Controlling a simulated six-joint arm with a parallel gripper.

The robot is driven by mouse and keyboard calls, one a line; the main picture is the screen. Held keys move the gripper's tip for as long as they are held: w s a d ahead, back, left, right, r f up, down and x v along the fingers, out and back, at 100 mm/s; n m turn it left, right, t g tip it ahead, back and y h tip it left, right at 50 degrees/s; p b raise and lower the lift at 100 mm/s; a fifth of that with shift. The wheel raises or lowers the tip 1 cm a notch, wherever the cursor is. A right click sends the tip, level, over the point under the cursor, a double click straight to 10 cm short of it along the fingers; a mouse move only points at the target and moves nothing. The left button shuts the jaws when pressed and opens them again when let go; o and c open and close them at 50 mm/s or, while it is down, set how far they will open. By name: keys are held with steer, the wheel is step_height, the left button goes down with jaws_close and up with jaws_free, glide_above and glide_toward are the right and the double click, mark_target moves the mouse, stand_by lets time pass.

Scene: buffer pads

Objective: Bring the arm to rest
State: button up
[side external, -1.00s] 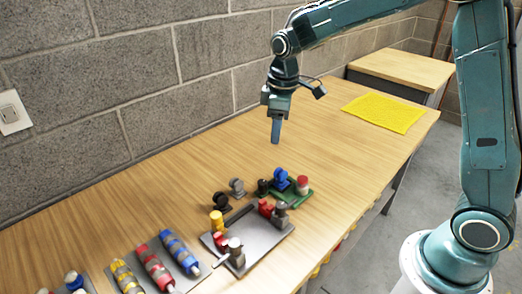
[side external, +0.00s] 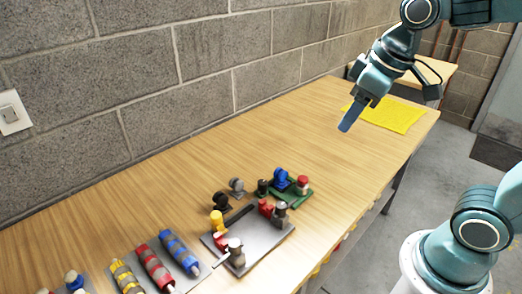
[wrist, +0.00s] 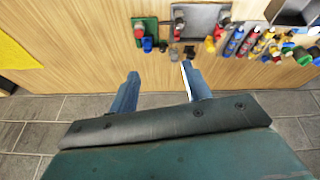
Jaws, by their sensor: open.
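My gripper (side external: 349,115) hangs in the air over the far right part of the wooden table, left of the yellow mat in the side view. It is tilted, with its fingers pointing down and to the left. In the wrist view my gripper (wrist: 158,84) shows two blue fingers spread apart with nothing between them. It touches nothing that I can see.
A grey plate (side external: 262,252) with red and grey parts and a green base (side external: 293,199) stand on the wooden table (side external: 215,160). Blue, red and yellow cylinders (side external: 155,268) lie front left. The yellow mat (side external: 398,117) is bare. A block wall (side external: 200,60) runs behind.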

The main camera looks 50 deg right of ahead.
steer(key=s+f+m+t, duration=0.1)
steer(key=s+m, duration=0.1)
steer(key=s, duration=0.6)
steer(key=shift+s, duration=0.25)
